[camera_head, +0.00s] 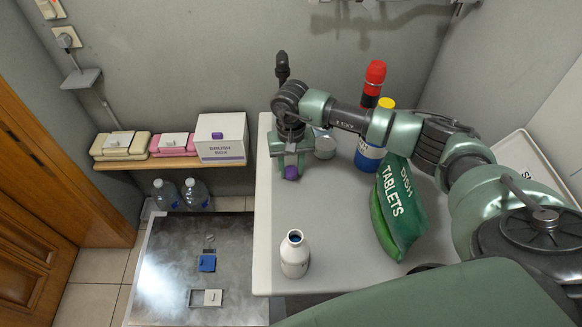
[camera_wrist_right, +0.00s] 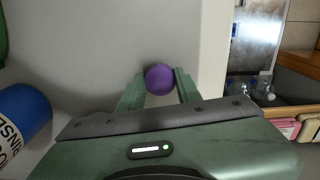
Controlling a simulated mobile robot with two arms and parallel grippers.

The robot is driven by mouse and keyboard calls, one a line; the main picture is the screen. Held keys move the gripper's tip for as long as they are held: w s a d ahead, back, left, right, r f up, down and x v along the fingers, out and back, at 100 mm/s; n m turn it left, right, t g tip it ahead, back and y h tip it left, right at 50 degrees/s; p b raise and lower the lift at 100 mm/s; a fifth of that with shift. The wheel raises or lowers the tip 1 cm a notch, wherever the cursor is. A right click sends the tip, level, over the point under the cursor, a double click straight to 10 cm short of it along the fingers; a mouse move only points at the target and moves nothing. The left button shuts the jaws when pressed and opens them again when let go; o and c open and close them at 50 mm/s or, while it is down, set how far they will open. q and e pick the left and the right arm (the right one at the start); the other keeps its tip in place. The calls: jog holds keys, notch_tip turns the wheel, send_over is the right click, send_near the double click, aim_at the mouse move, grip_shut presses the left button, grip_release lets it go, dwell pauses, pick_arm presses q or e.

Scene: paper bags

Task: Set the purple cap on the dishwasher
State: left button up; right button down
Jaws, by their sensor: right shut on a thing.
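The purple cap (camera_head: 291,173) is small and round and sits between the fingers of my right gripper (camera_head: 290,161), above the white counter. The right wrist view shows the cap (camera_wrist_right: 160,79) with a green finger on each side, shut on it. A white bottle (camera_head: 294,258) with an uncapped mouth stands upright near the counter's front left edge. The metal panel at lower left, with a blue piece and a grey latch on it, looks like the open dishwasher door (camera_head: 170,262); it lies lower than the counter. My left gripper is not in view.
On the counter (camera_head: 335,225) stand a green dish tablets bag (camera_head: 400,205), a blue bottle (camera_head: 368,157) with a yellow cap, a red-topped bottle (camera_head: 374,78) and a small jar (camera_head: 325,147). A shelf holds a brush box (camera_head: 221,140). Water jugs (camera_head: 166,195) stand below it.

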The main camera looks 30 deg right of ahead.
jog(key=shift+f, duration=0.55)
